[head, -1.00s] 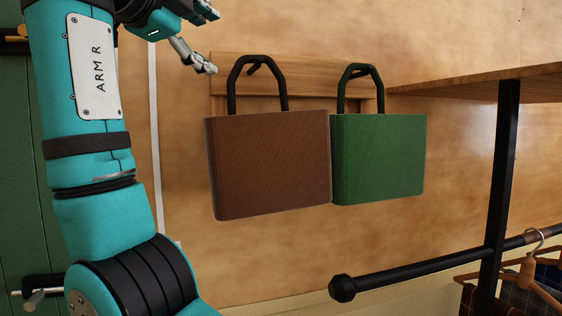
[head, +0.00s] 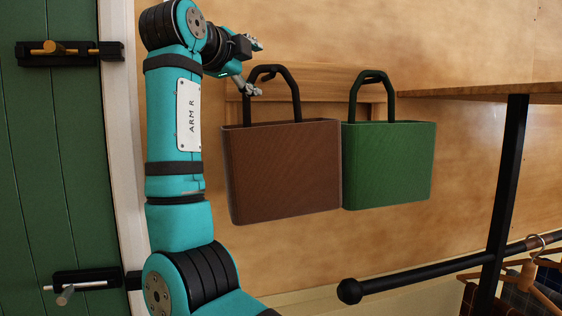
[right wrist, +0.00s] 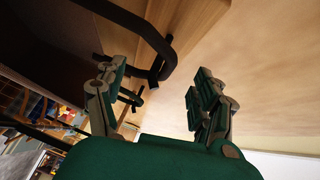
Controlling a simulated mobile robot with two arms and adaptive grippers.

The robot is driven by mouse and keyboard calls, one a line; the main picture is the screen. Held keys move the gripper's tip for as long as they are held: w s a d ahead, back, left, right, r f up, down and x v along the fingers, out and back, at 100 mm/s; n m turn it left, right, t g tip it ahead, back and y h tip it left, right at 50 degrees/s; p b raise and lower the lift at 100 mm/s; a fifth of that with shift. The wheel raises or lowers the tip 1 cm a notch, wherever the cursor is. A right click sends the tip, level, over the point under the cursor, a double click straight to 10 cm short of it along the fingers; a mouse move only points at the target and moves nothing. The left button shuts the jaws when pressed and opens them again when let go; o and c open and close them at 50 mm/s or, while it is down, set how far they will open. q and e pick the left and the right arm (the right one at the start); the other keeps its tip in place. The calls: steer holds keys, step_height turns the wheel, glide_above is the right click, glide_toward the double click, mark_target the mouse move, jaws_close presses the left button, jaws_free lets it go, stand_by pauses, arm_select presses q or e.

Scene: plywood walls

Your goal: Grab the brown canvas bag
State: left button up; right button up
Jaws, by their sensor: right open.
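The brown canvas bag (head: 283,172) hangs upright on a wooden wall board, left of a green bag. Its black handle (head: 273,70) stands up above it. My right gripper (head: 256,67) is open at the left side of this handle, its lower finger close to the handle's left leg. In the right wrist view, the open gripper (right wrist: 160,85) has the dark handle (right wrist: 150,38) beyond and beside its left finger. I cannot tell whether the handle lies between the fingers. The bag's body is dark at the upper left there. My left gripper is not in view.
The green bag (head: 388,165) hangs close against the brown bag's right side. A wooden shelf (head: 470,92) with a black post (head: 506,180) and a black rail (head: 420,277) stands to the right. A green door (head: 50,180) with black latches is at the left.

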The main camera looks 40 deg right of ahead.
mark_target(266, 77)
steer(key=p+x, duration=0.1)
steer(key=x, duration=0.1)
steer(key=p+x, duration=0.1)
steer(key=x, duration=0.1)
steer(key=shift+w+r, duration=0.15)
steer(key=shift+w+d, duration=0.1)
steer(key=shift+d, duration=0.25)
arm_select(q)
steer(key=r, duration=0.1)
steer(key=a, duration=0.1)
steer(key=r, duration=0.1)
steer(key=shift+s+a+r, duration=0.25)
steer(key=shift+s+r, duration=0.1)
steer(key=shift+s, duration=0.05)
